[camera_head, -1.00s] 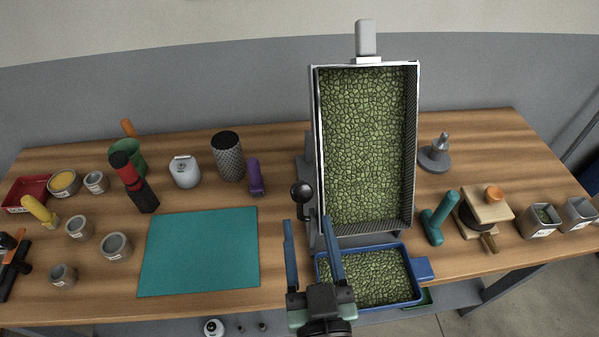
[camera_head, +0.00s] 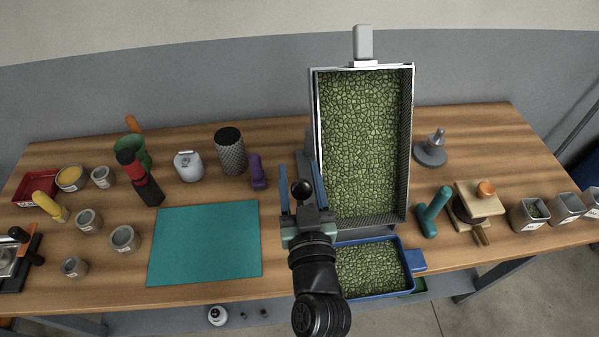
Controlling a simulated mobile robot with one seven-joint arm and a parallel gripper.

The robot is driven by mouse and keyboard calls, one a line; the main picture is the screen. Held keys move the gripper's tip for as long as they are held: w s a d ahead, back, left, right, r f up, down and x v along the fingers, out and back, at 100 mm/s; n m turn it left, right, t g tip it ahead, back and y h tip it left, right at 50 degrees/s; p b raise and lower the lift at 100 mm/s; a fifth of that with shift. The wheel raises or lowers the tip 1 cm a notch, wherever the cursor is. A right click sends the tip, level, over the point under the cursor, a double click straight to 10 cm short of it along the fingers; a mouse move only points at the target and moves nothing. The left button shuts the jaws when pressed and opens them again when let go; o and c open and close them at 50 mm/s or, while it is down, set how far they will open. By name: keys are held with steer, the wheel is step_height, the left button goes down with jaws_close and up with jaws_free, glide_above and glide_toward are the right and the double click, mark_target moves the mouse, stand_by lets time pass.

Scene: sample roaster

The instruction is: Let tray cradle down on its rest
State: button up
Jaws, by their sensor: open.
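The tray cradle (camera_head: 411,150) is a silver-rimmed box with mesh side walls, tipped up steeply, its inside showing green beans. A grey block-topped handle (camera_head: 363,43) stands at its upper edge. A round black knob (camera_head: 302,189) sits at its lower left. My gripper (camera_head: 300,172) is open, with its two blue fingers on either side of the knob in this view; whether they touch it I cannot tell. A blue tray (camera_head: 405,268) holding green beans stands below the cradle's lower edge, partly hidden by my arm. The cradle's rest is not clearly visible.
A teal mat (camera_head: 205,243) lies left of my arm. A purple-handled tool (camera_head: 257,172) and a mesh cylinder (camera_head: 230,151) stand behind it. A teal tool (camera_head: 433,212) and a wooden block tool (camera_head: 480,199) stand right of the cradle. Several small cups are at the far left.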

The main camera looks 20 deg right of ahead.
steer(key=shift+c, duration=0.3)
jaws_close()
stand_by(1.1)
